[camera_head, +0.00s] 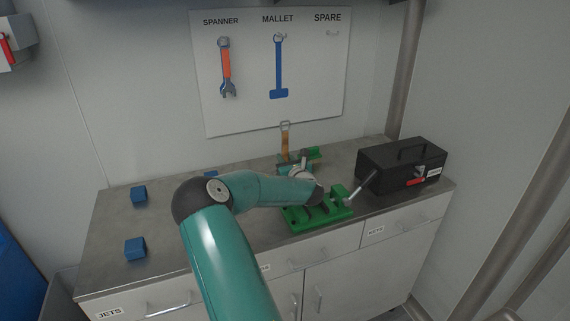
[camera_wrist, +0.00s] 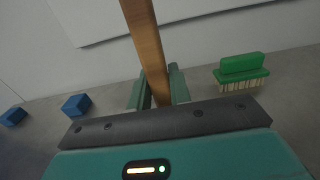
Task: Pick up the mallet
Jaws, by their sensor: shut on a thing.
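The mallet shows as a brown wooden handle (camera_head: 285,146) with a metal loop at its top, standing up behind my arm in the head view. In the wrist view the wooden handle (camera_wrist: 147,42) runs down between the two fingers. My gripper (camera_wrist: 157,90) is shut on this handle.
A green holder (camera_head: 309,219) and a black toolbox (camera_head: 383,161) stand on the right. Blue blocks (camera_head: 139,194) (camera_head: 135,249) lie on the left. A green brush (camera_wrist: 242,68) is right of the handle. The wall board (camera_head: 307,100) has a spanner (camera_head: 226,62) and a blue mallet outline (camera_head: 279,70).

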